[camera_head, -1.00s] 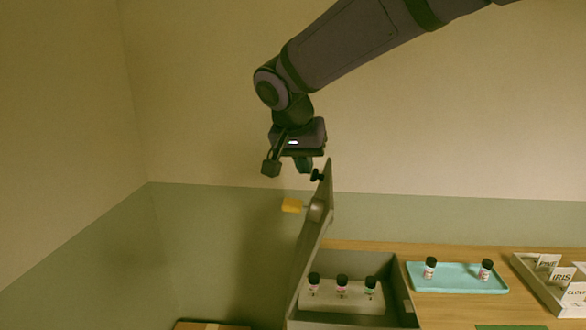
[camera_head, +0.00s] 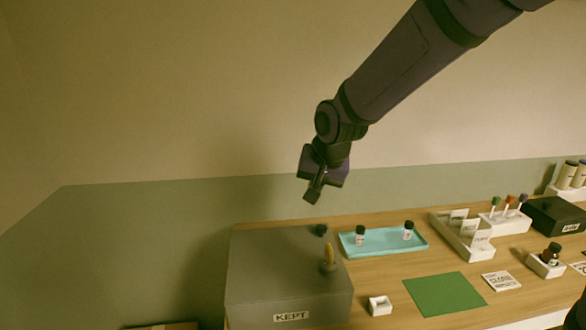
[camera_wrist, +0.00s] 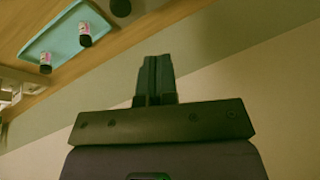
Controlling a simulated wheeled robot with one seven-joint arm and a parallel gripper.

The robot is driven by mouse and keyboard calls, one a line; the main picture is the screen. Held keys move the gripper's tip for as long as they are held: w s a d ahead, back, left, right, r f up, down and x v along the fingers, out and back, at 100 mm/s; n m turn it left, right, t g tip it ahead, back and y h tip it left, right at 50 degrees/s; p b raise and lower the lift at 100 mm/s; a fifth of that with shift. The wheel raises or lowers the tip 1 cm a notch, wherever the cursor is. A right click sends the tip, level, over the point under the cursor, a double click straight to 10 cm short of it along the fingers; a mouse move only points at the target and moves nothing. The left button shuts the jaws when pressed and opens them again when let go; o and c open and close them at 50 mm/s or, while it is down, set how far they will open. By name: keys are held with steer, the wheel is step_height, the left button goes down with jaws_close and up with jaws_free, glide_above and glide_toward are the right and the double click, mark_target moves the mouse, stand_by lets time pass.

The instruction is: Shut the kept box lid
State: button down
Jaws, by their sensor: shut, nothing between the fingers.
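The kept box (camera_head: 300,290) stands at the table's left end, with a label reading KEPT on its front. Its grey lid (camera_head: 275,255) lies flat over the top, and the bottles inside are hidden. My gripper (camera_head: 311,197) hangs in the air above the back of the box, apart from the lid. In the wrist view the two dark fingers (camera_wrist: 156,80) are together with nothing between them.
A teal tray (camera_head: 383,250) with two small bottles stands right of the box; it also shows in the wrist view (camera_wrist: 40,50). A green mat (camera_head: 445,295), a small white holder (camera_head: 380,305) and a card rack (camera_head: 462,238) lie further right. The air around my gripper is free.

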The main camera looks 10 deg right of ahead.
steer(key=d+f, duration=0.1)
steer(key=f, duration=0.2)
steer(key=d+f, duration=0.2)
steer(key=f, duration=0.1)
steer(key=d+f, duration=0.1)
steer(key=f, duration=0.2)
steer(key=shift+d+f, duration=0.1)
steer(key=shift+d, duration=0.1)
steer(key=shift+f, duration=0.3)
steer(key=shift+s+d+f, duration=0.15)
steer(key=shift+s+f, duration=0.05)
steer(key=shift+f, duration=0.25)
steer(key=shift+s+f, duration=0.1)
steer(key=shift+w+r, duration=0.2)
steer(key=shift+r, duration=0.25)
steer(key=s+d+r, duration=0.3)
steer(key=d+r, duration=0.5)
steer(key=shift+s+d+r, duration=0.2)
steer(key=shift+s+d, duration=0.05)
steer(key=shift+s, duration=0.1)
